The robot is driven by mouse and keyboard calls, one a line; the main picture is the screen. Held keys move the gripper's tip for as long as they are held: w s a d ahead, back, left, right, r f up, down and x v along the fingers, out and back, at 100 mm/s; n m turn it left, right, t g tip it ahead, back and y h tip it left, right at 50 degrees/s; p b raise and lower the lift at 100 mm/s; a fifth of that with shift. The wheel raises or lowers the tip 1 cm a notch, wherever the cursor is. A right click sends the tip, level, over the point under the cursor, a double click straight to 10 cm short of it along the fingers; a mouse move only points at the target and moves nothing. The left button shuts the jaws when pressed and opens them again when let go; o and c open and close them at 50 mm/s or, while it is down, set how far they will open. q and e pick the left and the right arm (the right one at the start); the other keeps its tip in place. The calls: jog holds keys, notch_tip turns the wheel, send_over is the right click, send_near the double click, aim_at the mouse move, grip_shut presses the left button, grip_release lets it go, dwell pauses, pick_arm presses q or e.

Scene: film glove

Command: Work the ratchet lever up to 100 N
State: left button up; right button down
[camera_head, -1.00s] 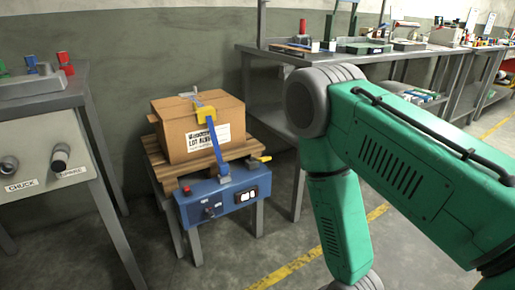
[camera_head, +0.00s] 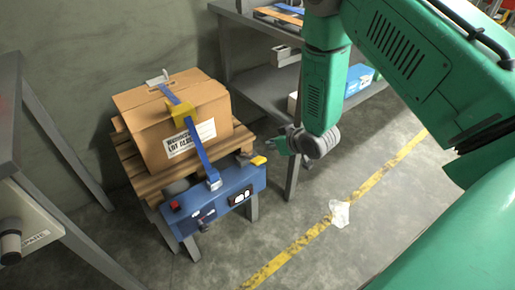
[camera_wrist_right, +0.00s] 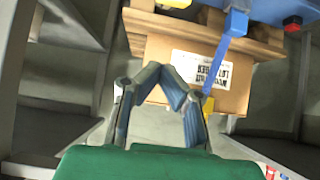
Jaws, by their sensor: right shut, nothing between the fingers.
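The ratchet lever is probably the yellow handle (camera_head: 257,160) at the right end of the blue unit (camera_head: 222,203). A blue strap (camera_head: 198,142) runs from the unit's buckle up over a cardboard box (camera_head: 155,145), through a yellow corner piece (camera_head: 182,110). A small display (camera_head: 241,198) is on the unit's front; its reading is too small to make out. My right gripper (camera_head: 279,145) is shut and empty, to the right of the yellow handle and apart from it. In the right wrist view its fingers (camera_wrist_right: 168,72) meet in front of the box. My left gripper is not in view.
The box sits on a wooden pallet (camera_head: 140,175) on a stand. A grey metal shelf (camera_head: 262,90) stands behind on the right, a grey bench (camera_head: 20,150) on the left. A white scrap (camera_head: 340,213) lies on the floor by a yellow line (camera_head: 300,245).

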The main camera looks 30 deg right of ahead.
jog(key=b, duration=0.3)
send_over(259, 159)
jog(key=w, duration=0.1)
notch_tip(259, 159, down, 6)
jog(key=shift+f, duration=0.2)
jog(key=f, duration=0.1)
jog(key=f+b, duration=0.1)
jog(key=f, duration=0.1)
jog(key=shift+s+a, duration=0.15)
jog(key=shift+s, duration=0.2)
jog(key=shift+s+f, duration=0.2)
jog(key=shift+f, duration=0.05)
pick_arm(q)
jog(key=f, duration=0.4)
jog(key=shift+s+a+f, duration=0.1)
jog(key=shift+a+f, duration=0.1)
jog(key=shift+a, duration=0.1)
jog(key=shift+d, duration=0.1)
pick_arm(e)
jog(key=shift+s+f, duration=0.1)
